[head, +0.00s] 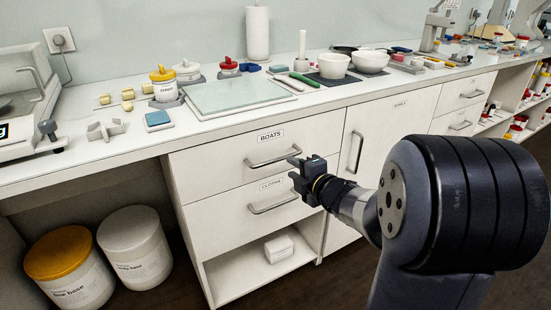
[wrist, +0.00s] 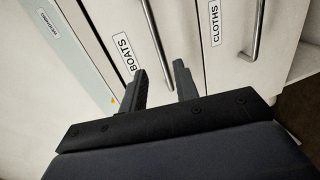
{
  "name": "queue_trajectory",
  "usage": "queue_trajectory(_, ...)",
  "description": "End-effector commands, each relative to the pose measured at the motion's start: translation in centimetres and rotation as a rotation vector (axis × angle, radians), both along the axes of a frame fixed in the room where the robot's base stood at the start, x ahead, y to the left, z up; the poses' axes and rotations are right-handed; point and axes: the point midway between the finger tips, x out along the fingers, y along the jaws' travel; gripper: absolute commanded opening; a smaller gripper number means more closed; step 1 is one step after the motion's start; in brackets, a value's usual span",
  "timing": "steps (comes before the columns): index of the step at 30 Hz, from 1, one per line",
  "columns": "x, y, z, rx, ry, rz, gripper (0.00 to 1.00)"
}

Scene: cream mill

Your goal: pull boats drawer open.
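The boats drawer (head: 222,150) is the white top drawer under the counter, with a BOATS label and a metal bar handle (head: 268,162). Its front looks flush with the cabinet, so it appears shut. In the wrist view the boats handle (wrist: 153,25) runs down towards the gap between my fingers. My gripper (head: 293,168) is open at the handle's right end in the head view. In the wrist view the fingertips of my gripper (wrist: 158,68) lie either side of the handle's end. I cannot tell whether they touch it.
The cloths drawer (head: 225,205) with its own bar handle (head: 274,206) is just below. A cupboard door (head: 385,130) stands to the right. The countertop (head: 130,140) holds bowls, jars and a glass slab. Two tubs (head: 135,255) stand on the floor at left.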

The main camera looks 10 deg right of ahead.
Motion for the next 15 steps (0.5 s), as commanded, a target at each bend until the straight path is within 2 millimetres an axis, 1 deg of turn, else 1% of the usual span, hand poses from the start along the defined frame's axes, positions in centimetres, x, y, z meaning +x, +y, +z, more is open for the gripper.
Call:
queue_trajectory(1, 0.9, 0.5, -0.5, 0.001, 0.002, 0.004, 0.29)
queue_trajectory(9, 5.7, 2.0, -1.5, 0.002, 0.002, 0.001, 0.29)
queue_trajectory(12, 6.9, 2.3, -1.7, 0.002, 0.003, -0.001, 0.29)
queue_trajectory(15, 7.8, 2.6, -1.8, 0.003, 0.002, -0.002, 0.29)
